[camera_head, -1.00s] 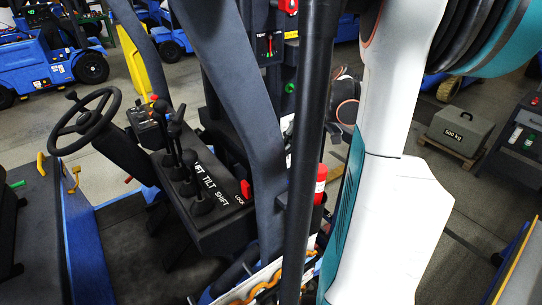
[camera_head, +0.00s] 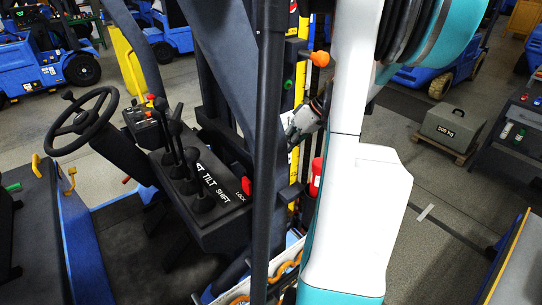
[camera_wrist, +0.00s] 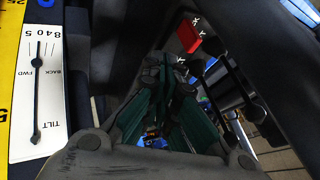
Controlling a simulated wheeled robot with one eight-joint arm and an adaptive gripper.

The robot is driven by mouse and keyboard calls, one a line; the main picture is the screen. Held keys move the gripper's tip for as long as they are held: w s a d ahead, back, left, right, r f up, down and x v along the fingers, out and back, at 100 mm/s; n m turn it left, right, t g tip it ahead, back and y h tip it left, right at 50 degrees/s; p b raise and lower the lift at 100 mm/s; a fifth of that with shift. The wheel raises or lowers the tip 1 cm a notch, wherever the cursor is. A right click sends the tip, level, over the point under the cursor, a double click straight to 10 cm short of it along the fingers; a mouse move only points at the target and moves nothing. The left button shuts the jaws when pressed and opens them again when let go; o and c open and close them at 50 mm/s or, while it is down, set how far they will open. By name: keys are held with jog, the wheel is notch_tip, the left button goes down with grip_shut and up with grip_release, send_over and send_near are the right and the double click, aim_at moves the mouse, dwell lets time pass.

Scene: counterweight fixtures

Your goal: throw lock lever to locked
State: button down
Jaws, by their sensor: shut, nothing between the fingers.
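The lock lever is a small red handle (camera_head: 246,186) at the right edge of the black lever console (camera_head: 222,222), beside the white LOCK label. In the wrist view the red handle (camera_wrist: 188,36) is at the upper middle, with white letters next to it. My gripper (camera_wrist: 175,75) is shut and empty, its dark fingers converging below the red handle in the picture and apart from it. In the head view the dark post hides the fingertips; only my wrist shows right of the post.
Several tall black levers (camera_head: 174,140) rise from the console, left of the LOCK label. A dark upright post (camera_head: 268,130) stands between my camera and the console's right side. A tilt gauge (camera_wrist: 38,85) is close at the left in the wrist view. A 500 kg weight (camera_head: 452,127) sits far right.

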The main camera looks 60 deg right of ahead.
aim_at(247, 186)
jog(key=w+a+f, duration=0.5)
jog(key=a+f, duration=0.1)
jog(key=f, duration=0.1)
jog(key=shift+w+a, duration=0.3)
jog(key=shift+a+r, duration=0.1)
jog(key=shift+a, duration=0.05)
